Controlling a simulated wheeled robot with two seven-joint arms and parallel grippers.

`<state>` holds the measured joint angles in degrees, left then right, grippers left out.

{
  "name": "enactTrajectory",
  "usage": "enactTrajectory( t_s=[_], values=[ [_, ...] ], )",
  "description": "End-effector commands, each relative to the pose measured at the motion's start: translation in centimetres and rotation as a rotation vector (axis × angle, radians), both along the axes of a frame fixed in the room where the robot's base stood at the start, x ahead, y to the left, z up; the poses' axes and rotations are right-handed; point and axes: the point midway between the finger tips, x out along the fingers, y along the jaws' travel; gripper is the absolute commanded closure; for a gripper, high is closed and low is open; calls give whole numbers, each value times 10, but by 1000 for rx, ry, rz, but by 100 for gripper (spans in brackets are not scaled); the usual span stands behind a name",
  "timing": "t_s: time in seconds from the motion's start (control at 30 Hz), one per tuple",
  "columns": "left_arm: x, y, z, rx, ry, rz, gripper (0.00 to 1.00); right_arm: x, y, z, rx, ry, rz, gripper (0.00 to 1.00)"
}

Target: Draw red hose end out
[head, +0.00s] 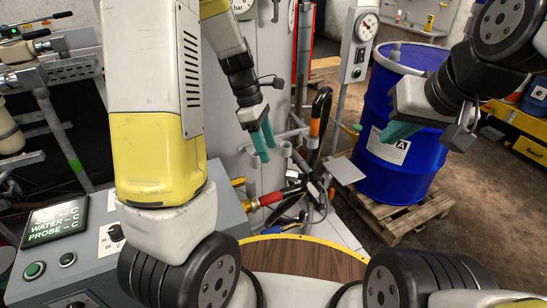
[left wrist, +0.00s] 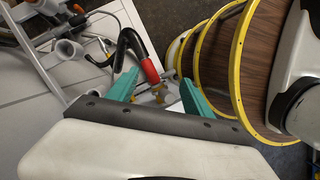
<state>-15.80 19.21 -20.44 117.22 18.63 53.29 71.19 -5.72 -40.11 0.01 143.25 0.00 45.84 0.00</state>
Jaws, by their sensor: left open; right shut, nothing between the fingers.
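A black hose with an orange-red collar (head: 315,127) hooks down beside the grey post, right of my left gripper (head: 262,143). A hooked black hose with a red-orange collar (left wrist: 150,70) also shows in the left wrist view, just beyond the fingertips. A red handle-like fitting (head: 270,198) with a yellow end lies lower, by the console's edge. I cannot tell for certain which is the red hose end. My left gripper's teal fingers are apart and empty, and they also show in the left wrist view (left wrist: 158,92). My right gripper (head: 400,132) is shut and empty in front of the blue drum (head: 405,150).
Grey cup holders (head: 285,149) stand beside the left gripper. The drum stands on a wooden pallet (head: 410,215). A grey console (head: 90,262) with a lit display is at the lower left. A yellow-edged, wood-topped surface (head: 300,260) lies in front. Bare floor shows at the right.

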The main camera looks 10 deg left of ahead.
Motion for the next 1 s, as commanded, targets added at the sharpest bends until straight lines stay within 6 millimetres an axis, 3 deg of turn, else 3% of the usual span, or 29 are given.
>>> enactTrajectory(
  t_s=[0.03,0.1,0.3,0.5,1.0],
  values=[
    [6,-1,-24,27,74,84,41,0,0,0,0,0,0,100],
    [14,-1,-50,67,159,209,41,0,0,0,0,0,0,100],
    [23,1,-107,176,319,471,41,0,0,0,0,0,0,100],
    [25,2,-130,224,371,570,41,0,0,0,0,0,0,100],
    [8,-7,-175,228,374,575,41,0,0,0,0,0,0,100]
  ],
)
